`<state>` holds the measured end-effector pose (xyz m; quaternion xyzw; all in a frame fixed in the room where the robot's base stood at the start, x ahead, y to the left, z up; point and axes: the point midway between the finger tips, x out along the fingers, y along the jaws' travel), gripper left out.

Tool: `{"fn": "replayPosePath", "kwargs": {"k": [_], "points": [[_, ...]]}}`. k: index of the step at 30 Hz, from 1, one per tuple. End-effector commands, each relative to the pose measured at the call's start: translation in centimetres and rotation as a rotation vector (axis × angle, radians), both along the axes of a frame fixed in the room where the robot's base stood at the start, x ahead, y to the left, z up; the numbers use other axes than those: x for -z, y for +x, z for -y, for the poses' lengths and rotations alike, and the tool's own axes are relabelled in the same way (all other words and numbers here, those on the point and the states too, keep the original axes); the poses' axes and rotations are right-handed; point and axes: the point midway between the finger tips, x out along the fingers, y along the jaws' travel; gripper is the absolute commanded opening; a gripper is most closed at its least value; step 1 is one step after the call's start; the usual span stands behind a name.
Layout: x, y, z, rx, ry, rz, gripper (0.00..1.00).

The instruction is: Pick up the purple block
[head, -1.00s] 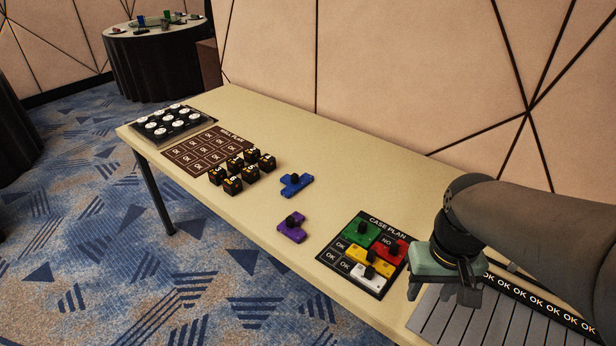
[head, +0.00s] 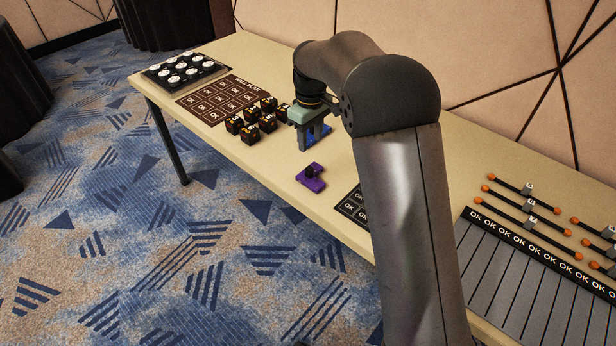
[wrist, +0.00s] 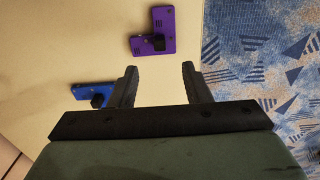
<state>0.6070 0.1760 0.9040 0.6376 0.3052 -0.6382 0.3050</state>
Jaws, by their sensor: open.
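The purple block (head: 312,182) lies on the table near its front edge, an angular piece with a black knob on top. It also shows in the wrist view (wrist: 164,22), ahead of the fingertips and clear of them. My gripper (head: 311,144) is open and empty, behind the purple block and above the table, as seen in the head view. In the wrist view its two fingers (wrist: 159,76) stand apart with only bare table between their tips.
A blue block (wrist: 90,93) is beside the left finger in the wrist view. Several black cubes (head: 250,133) stand left of my gripper in the head view. The case plan mat (head: 352,204) is partly hidden behind my arm. The table's front edge is close to the purple block.

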Motion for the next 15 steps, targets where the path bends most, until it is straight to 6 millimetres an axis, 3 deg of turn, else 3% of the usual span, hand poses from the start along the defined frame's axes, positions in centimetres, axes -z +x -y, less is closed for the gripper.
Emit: {"fn": "replayPosePath", "kwargs": {"k": [6,15], "points": [[4.4,-0.1,0.0,0.0,-0.001,-0.002,0.44],[6.8,0.0,0.1,0.002,-0.002,-0.001,0.44]]}}
